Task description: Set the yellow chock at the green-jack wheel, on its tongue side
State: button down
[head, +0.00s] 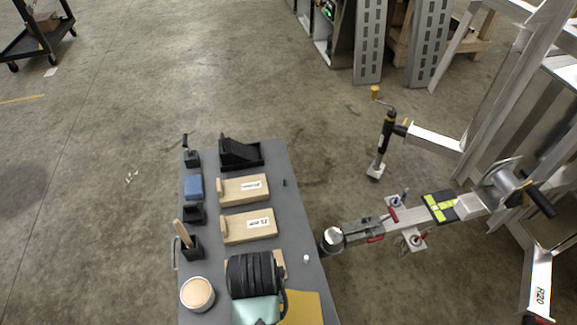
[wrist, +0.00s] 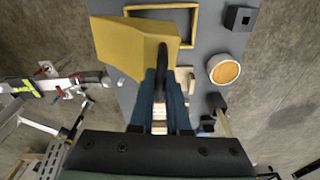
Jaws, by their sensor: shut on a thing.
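The yellow chock (wrist: 125,45) is in my gripper (wrist: 161,78), whose blue fingers are shut on its dark handle in the wrist view. It is over the grey table. In the head view, a yellow surface at the bottom, most likely the chock (head: 305,308), shows beside the dark ribbed end of my arm; my fingertips are hidden there. A trailer tongue (head: 370,231) with a round coupler end lies right of the table. A jack (head: 385,138) with a yellow knob stands behind it. I see no green jack and no trailer wheel.
A yellow-rimmed tray (wrist: 190,12) lies by the chock. Open floor is left and behind; a cart (head: 38,38) stands far left.

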jog(key=shift+m, duration=0.8)
jog(key=d, duration=0.2)
jog(key=w+d+r, duration=0.1)
jog(key=d, duration=0.3)
jog(key=shift+w+d+r, duration=0.15)
jog(key=shift+w+r, duration=0.1)
jog(key=shift+r, duration=0.05)
